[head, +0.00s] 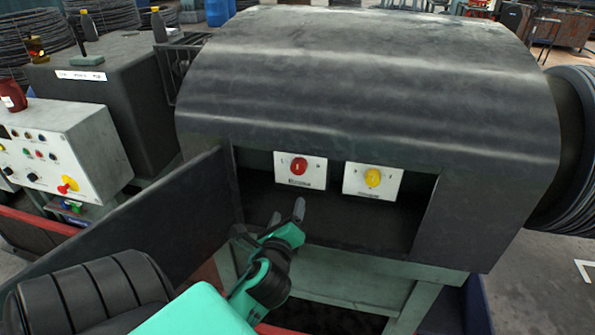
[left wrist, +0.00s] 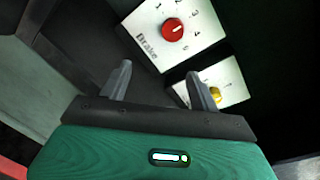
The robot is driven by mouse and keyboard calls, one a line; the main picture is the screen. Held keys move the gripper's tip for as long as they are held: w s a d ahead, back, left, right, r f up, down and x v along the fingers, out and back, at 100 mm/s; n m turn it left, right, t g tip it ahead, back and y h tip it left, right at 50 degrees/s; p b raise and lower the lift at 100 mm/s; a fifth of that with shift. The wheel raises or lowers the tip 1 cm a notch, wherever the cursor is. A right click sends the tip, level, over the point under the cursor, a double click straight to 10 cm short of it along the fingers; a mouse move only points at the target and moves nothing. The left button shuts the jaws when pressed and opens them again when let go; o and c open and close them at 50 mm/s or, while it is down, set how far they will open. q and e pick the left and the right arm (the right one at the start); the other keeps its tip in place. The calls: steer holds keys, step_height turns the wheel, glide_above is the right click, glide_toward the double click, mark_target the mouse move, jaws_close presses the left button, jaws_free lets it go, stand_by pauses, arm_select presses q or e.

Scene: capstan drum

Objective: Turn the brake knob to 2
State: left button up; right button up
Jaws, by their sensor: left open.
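The red brake knob (head: 299,166) sits on a white plate in the recess under the dark curved hood. It also shows in the left wrist view (left wrist: 173,29), on its numbered plate lettered "Brake", which looks rotated there. A pale pointer line shows on the knob; I cannot tell surely which number it points at. My left gripper (head: 287,211) is open and empty, below and in front of the knob and apart from it. Its two fingers (left wrist: 159,68) point toward the plates in the left wrist view. My right gripper is not in view.
A yellow knob (head: 373,178) on a second white plate (head: 392,187) is right of the brake plate. The dark hood (head: 360,90) overhangs both. A dark side panel (head: 160,225) stands left of the recess. A control box (head: 70,150) is further left.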

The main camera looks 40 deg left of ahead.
mark_target(298, 169)
arm_select(q)
steer(key=shift+w+a+r+m+t+y, duration=0.15)
steer(key=shift+w+a+r+m+t, duration=0.1)
steer(key=shift+r+m, duration=0.3)
steer(key=shift+w+a+r+m+t+y, duration=0.15)
steer(key=shift+w+r+m, duration=0.1)
steer(key=shift+r+m, duration=0.25)
steer(key=p+x, duration=0.3)
steer(key=x, duration=0.9)
steer(key=shift+w+p, duration=0.35)
steer(key=shift+w+a, duration=0.25)
steer(key=shift+w, duration=0.05)
steer(key=c, duration=1)
